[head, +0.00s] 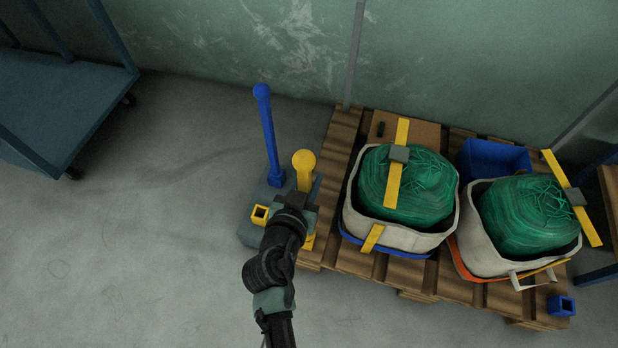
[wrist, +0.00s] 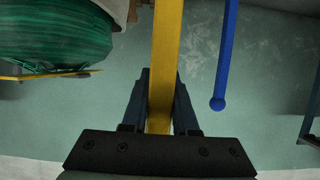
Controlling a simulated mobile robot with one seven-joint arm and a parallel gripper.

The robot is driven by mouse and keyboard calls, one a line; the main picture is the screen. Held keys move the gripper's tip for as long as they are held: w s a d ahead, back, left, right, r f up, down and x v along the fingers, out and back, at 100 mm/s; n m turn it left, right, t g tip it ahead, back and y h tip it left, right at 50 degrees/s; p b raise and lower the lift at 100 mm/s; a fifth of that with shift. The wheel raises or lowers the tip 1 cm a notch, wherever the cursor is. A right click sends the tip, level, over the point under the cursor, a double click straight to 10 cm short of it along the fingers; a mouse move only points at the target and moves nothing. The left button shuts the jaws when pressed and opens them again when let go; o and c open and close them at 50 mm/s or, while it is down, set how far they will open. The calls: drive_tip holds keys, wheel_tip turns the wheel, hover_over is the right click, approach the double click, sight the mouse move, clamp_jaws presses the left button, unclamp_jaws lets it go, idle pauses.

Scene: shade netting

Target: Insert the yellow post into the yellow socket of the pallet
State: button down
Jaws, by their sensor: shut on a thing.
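The yellow post (head: 304,164), with a round knob on top, stands roughly upright in my gripper (head: 300,198). My gripper is shut on it below the knob. In the wrist view, the post (wrist: 166,50) runs between the two fingers (wrist: 160,80). A square yellow socket (head: 260,213) shows open and empty on a dark grey base left of my gripper. The wooden pallet (head: 345,258) lies to the right. A yellow piece (head: 308,242) shows beside my wrist at the pallet's left edge; I cannot tell if it is a socket or the post's lower part.
A blue post (head: 270,140) stands on the grey base (head: 247,234). Two white bags (head: 400,237) of green netting with yellow straps sit on the pallet. A blue socket (head: 561,305) is at its front right. A blue cart (head: 70,110) stands far left. The floor between is clear.

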drive_tip(key=shift+f+b, duration=0.65)
drive_tip(key=shift+f, duration=0.1)
drive_tip(key=c, duration=0.6)
unclamp_jaws()
drive_tip(key=p+v, duration=0.3)
drive_tip(key=v, duration=1)
drive_tip(key=shift+p, duration=0.4)
